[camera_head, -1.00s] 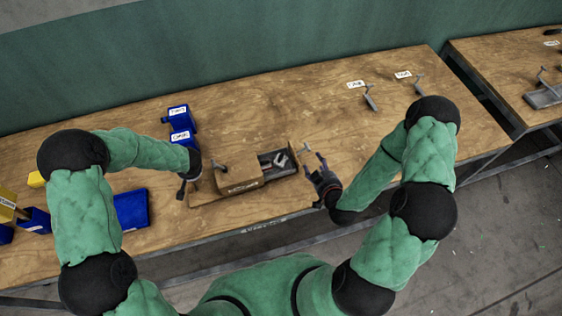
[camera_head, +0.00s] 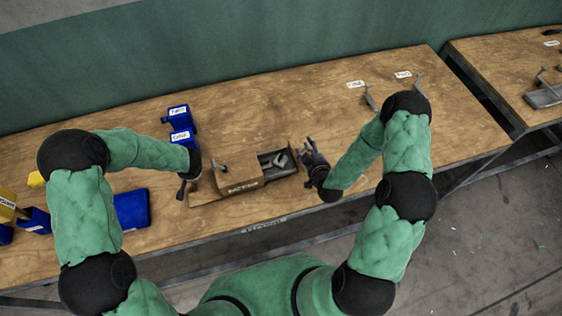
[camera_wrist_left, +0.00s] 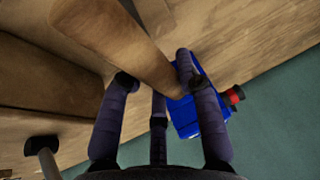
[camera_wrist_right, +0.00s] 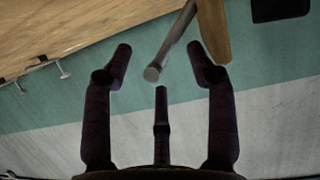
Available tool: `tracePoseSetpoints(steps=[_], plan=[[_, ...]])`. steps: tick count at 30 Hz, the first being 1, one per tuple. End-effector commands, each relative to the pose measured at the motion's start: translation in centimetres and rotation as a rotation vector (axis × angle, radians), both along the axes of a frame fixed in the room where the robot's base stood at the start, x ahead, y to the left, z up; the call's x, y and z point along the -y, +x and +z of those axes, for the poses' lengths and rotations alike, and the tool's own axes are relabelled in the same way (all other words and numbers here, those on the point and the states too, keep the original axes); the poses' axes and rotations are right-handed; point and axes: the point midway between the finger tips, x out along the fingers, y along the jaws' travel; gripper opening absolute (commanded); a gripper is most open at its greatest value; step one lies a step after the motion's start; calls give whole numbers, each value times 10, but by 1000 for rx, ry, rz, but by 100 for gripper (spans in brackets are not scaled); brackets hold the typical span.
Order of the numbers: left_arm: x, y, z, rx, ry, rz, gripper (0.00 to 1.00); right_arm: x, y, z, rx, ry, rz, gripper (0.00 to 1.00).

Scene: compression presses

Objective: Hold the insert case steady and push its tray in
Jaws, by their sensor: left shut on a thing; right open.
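My left gripper (camera_head: 187,179) is at the case's left end. In the left wrist view its fingers close around a brown bar-like part of the case (camera_wrist_left: 150,62). My right gripper (camera_head: 307,163) is open just right of the tray's outer end. In the right wrist view a grey metal rod (camera_wrist_right: 153,72) and a brown panel edge (camera_wrist_right: 214,35) show between and beyond its fingers.
Blue bins (camera_head: 179,125) with white labels stand behind and left of the case. Another blue box (camera_head: 131,209) lies at the front left, near yellow boxes (camera_head: 7,207). Metal clamps (camera_head: 370,97) with labels are at the back right. The bench centre behind the case is clear.

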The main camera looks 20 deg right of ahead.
Motion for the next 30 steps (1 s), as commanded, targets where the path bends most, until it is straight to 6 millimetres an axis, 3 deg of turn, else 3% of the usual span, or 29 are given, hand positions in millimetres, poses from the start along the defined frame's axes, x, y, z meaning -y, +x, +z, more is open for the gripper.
tracePoseSetpoints(steps=[7,18,19,24,25,30], plan=[[1,0,0,0,-1,0,0,1,18,-7,0,0,0,57],[1,0,0,0,-2,-1,0,1,21,-9,-1,1,0,57],[1,0,0,0,-2,-1,0,1,21,-9,-1,1,0,54],[1,0,0,0,-2,-1,0,1,21,-9,-1,1,0,6],[1,0,0,0,-1,0,0,1,21,-9,-1,0,1,0],[1,0,0,0,-2,-1,0,1,21,-9,-1,0,0,0]])
